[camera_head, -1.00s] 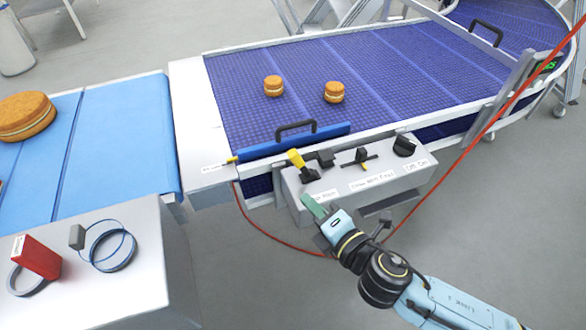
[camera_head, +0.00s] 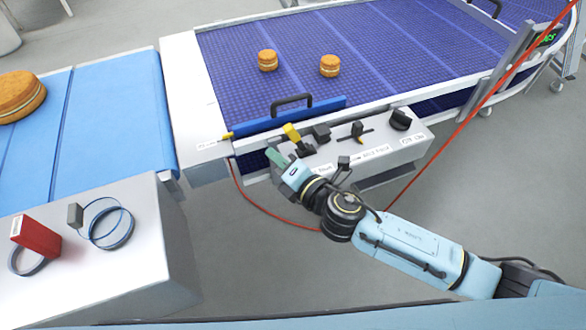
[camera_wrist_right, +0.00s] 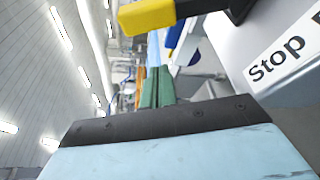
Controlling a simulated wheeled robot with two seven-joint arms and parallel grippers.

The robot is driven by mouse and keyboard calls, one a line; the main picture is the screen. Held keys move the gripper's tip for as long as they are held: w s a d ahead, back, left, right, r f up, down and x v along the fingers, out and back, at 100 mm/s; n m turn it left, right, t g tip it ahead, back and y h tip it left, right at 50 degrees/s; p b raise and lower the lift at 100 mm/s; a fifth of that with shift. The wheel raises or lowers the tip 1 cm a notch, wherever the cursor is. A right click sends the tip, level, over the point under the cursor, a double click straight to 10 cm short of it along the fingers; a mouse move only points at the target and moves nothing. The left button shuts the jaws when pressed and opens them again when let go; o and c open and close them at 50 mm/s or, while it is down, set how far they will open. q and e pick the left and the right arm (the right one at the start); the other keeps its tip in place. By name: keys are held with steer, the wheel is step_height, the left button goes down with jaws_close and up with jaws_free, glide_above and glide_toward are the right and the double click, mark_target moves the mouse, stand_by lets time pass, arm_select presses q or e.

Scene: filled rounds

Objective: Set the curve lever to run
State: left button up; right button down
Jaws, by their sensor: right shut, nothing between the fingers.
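A control box (camera_head: 410,145) hangs on the near side of the blue mesh conveyor. Near its left end stands a lever with a yellow handle (camera_head: 291,133), leaning up and to the left. It looks like the curve lever, though its label is too small to read in the head view. My right gripper (camera_head: 275,157), with green fingertips, is shut and empty just below and left of this lever. In the right wrist view, the yellow handle (camera_wrist_right: 147,16) is large at the top, and the shut fingertips (camera_wrist_right: 157,88) are below it, seemingly apart. My left gripper is out of view.
A "Stop" label (camera_wrist_right: 277,60) shows right of the fingers. A black lever (camera_head: 357,130) and black knob (camera_head: 400,119) stand further right on the box. A red cable (camera_head: 450,145) crosses at right. Two filled rounds (camera_head: 268,60) (camera_head: 330,66) lie on the mesh belt (camera_head: 400,50).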

mark_target(297, 140)
steer(key=w+d, duration=0.1)
steer(key=w+d+r+p, duration=0.1)
steer(key=shift+w+d+r, duration=0.15)
steer(key=shift+d+r, duration=0.05)
steer(key=shift+d, duration=0.15)
steer(key=shift+d, duration=0.1)
stand_by(0.4)
